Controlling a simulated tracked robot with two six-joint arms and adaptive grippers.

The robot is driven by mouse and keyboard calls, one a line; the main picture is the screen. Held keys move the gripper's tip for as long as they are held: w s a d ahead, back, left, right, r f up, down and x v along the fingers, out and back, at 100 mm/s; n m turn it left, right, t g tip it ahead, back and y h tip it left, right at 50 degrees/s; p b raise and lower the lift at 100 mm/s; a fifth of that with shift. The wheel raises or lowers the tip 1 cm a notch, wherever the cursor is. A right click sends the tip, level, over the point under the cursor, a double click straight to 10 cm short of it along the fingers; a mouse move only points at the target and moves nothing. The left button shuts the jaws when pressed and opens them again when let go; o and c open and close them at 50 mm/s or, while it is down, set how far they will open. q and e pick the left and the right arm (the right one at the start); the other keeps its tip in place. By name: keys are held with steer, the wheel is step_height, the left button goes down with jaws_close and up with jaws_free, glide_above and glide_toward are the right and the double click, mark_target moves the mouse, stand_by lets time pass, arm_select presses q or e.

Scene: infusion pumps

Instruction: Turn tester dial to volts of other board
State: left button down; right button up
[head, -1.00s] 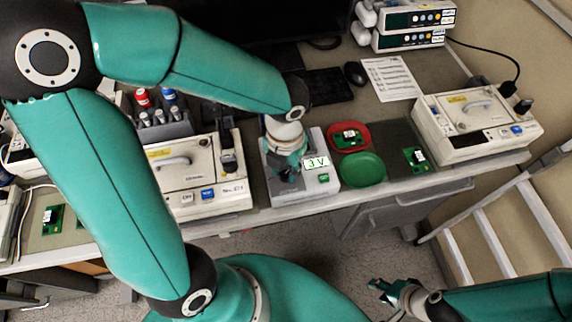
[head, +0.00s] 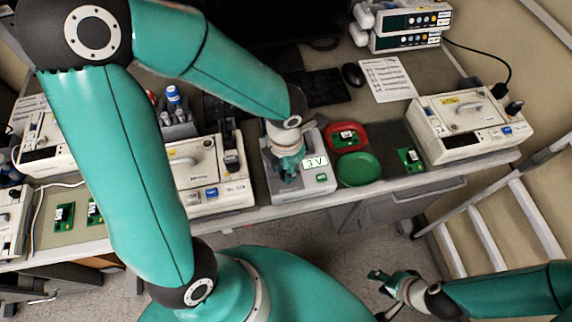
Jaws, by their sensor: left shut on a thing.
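The tester (head: 296,187) is a light grey box at the front of the bench, and its small display (head: 315,162) reads "3 V". My left gripper (head: 288,174) points down onto the tester's top, left of the display, and is shut on the dial, which its fingers hide. One green board (head: 345,138) lies in the red tray (head: 364,129). Another green board (head: 411,160) lies on the dark mat right of the green tray (head: 358,170).
White pump units stand left (head: 222,192) and right (head: 468,125) of the tester. Two more green boards (head: 64,217) lie at the far left. A checklist sheet (head: 387,79), mouse (head: 353,74) and keyboard lie behind.

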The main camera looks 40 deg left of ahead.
arm_select(q)
steer(key=shift+r, duration=0.2)
steer(key=c, duration=1.1)
jaws_free()
steer(key=shift+f+m, duration=0.15)
steer(key=shift+m, duration=0.15)
steer(key=shift+s+r+p, duration=0.1)
steer(key=shift+r+p, duration=0.2)
steer(key=shift+r, duration=3.2)
